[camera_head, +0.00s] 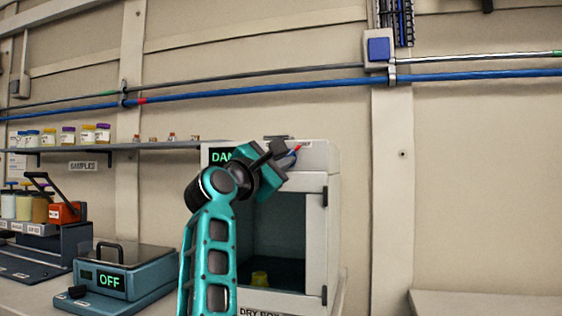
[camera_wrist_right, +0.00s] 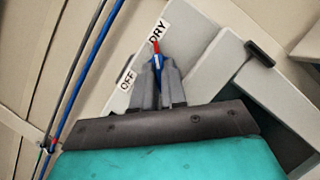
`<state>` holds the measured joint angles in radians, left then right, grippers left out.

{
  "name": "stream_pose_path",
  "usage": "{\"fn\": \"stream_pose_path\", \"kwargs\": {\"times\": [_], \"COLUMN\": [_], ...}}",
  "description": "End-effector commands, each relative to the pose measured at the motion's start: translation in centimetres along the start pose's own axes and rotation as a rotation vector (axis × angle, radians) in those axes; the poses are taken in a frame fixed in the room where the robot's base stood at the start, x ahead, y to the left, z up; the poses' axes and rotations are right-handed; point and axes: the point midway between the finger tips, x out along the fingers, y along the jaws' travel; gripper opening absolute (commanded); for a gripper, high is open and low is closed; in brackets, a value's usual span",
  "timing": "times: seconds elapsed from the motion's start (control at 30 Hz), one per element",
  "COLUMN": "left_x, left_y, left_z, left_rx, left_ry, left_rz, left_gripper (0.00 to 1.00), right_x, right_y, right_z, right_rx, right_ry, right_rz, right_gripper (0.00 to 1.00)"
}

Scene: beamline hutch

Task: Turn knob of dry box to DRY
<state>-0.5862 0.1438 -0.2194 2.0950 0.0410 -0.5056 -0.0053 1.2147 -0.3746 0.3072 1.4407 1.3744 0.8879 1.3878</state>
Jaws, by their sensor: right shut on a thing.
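The dry box (camera_head: 314,230) is a pale cabinet with a dark window, behind my right arm in the head view. Its knob (camera_wrist_right: 156,55) shows a red pointer and a bit of blue between my fingertips. The red pointer also shows in the head view (camera_head: 297,149), tilted up to the right. In the wrist view the pointer's tip is near the lower end of the DRY label (camera_wrist_right: 158,31); the OFF label (camera_wrist_right: 127,79) is to the left. My right gripper (camera_wrist_right: 159,70) is shut on the knob, and its fingers hide most of it. My left gripper is out of view.
A hotplate-like device (camera_head: 126,281) showing OFF stands to the left. A shelf (camera_head: 160,146) with several jars is behind. A handle (camera_wrist_right: 261,52) sits on the box's front.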

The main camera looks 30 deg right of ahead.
Motion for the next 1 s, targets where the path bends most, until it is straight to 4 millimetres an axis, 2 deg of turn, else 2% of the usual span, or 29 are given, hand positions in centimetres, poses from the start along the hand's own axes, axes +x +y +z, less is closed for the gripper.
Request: {"fn": "stream_pose_path", "kwargs": {"times": [0.27, 0.3, 0.4, 0.67, 0.77, 1.0], "left_x": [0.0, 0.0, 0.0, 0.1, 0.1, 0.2], "left_y": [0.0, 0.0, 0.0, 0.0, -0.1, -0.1], "left_z": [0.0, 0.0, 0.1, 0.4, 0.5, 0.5], "left_rx": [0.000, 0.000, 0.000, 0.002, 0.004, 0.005], "left_ry": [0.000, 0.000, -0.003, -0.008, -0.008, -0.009], "left_rz": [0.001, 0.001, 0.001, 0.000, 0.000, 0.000], "left_gripper": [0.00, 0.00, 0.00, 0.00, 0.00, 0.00], "right_x": [0.1, 0.1, 0.1, -0.1, -0.9, -5.0], "right_y": [0.2, 0.2, 0.2, 0.1, 0.1, 0.0], "right_z": [0.2, 0.2, 0.2, 0.1, 0.0, 0.0], "right_rx": [0.008, 0.008, 0.006, 0.003, 0.002, 0.001], "right_ry": [-0.003, -0.003, -0.003, -0.001, 0.000, -0.002], "right_rz": [0.005, 0.006, 0.005, 0.003, 0.004, 0.005], "right_gripper": [0.00, 0.14, 0.22, 0.22, 0.22, 0.22]}}
